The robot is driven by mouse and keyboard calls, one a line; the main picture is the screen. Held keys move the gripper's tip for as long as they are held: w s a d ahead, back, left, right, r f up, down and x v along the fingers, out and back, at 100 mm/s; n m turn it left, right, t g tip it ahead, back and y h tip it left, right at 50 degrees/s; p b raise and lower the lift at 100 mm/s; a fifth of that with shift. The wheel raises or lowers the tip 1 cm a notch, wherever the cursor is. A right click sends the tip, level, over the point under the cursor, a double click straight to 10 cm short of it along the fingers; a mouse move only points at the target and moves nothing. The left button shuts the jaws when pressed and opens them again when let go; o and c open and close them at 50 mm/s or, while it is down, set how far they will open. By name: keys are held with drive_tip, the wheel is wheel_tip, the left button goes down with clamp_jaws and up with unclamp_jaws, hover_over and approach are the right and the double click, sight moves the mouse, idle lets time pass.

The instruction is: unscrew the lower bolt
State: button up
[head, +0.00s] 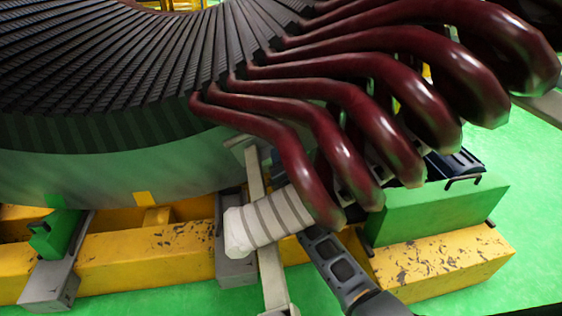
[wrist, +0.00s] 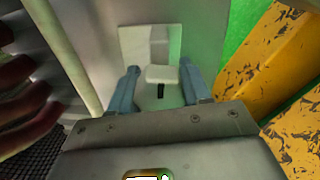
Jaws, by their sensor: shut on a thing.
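In the wrist view, my gripper (wrist: 159,73) has its two blue-grey fingers either side of a pale block-like bolt head (wrist: 161,74) and is shut on it. A short dark mark shows just below the head. Behind it is a pale square plate (wrist: 135,42) on a grey surface. I cannot tell how far the bolt is screwed in. In the head view, my dark grey arm (head: 345,270) reaches up from the bottom to the white ribbed roll (head: 268,220); the fingertips and the bolt are hidden there. A pale upright bar (head: 272,275) passes behind the roll.
Thick dark red coil ends (head: 350,100) curve down close above my arm. The black-slotted stator (head: 110,60) fills the upper left. Scuffed yellow beams (head: 130,255) and a green block (head: 440,215) stand below. Green floor (head: 535,170) is open at the right.

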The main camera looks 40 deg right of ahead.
drive_tip(key=shift+a+f+n, duration=0.1)
drive_tip(key=shift+n, duration=0.4)
drive_tip(key=o, duration=1.1)
drive_tip(key=shift+c, duration=0.2)
drive_tip(key=p+v, duration=0.1)
drive_tip(key=v, duration=0.6)
drive_tip(key=shift+s+a, duration=0.2)
drive_tip(key=shift+s, duration=0.1)
